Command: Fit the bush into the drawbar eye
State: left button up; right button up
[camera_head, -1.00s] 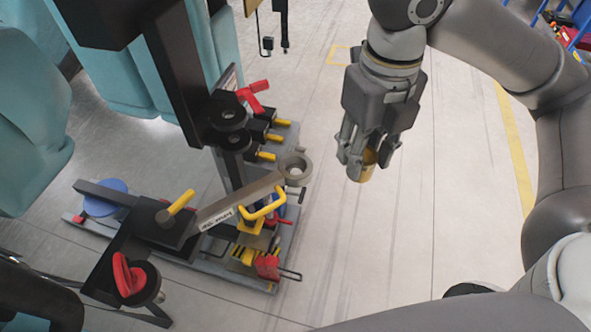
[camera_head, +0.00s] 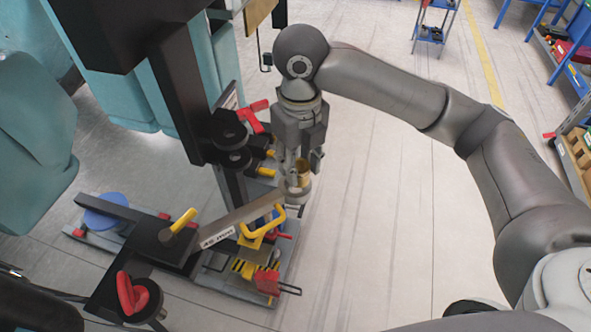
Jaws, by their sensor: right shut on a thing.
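The drawbar is a grey bar (camera_head: 240,217) with a label, running up and right to a round eye (camera_head: 297,193) at its end. My right gripper (camera_head: 301,172) points down over the eye and is shut on a brass-coloured bush (camera_head: 303,178). The bush is upright and its lower end is at the top of the eye in this view. I cannot tell whether it touches the rim or is partly inside, as the fingers hide part of both. My left gripper is not in view.
A black post (camera_head: 187,95) stands close left of the gripper, with red and yellow handles around it. A yellow loop handle (camera_head: 262,221) sits beside the drawbar. Teal machine covers (camera_head: 40,150) fill the left.

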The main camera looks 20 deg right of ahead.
jog(key=shift+w+a+f, duration=0.15)
jog(key=shift+w+f, duration=0.05)
jog(key=shift+f, duration=0.05)
jog(key=f, duration=0.2)
jog(key=f+p, duration=0.1)
jog(key=shift+w+f, duration=0.2)
jog(key=shift+f, duration=0.15)
jog(key=shift+a, duration=0.1)
jog(key=shift+f, duration=0.15)
jog(key=o, duration=1.1)
jog(key=shift+c, duration=0.2)
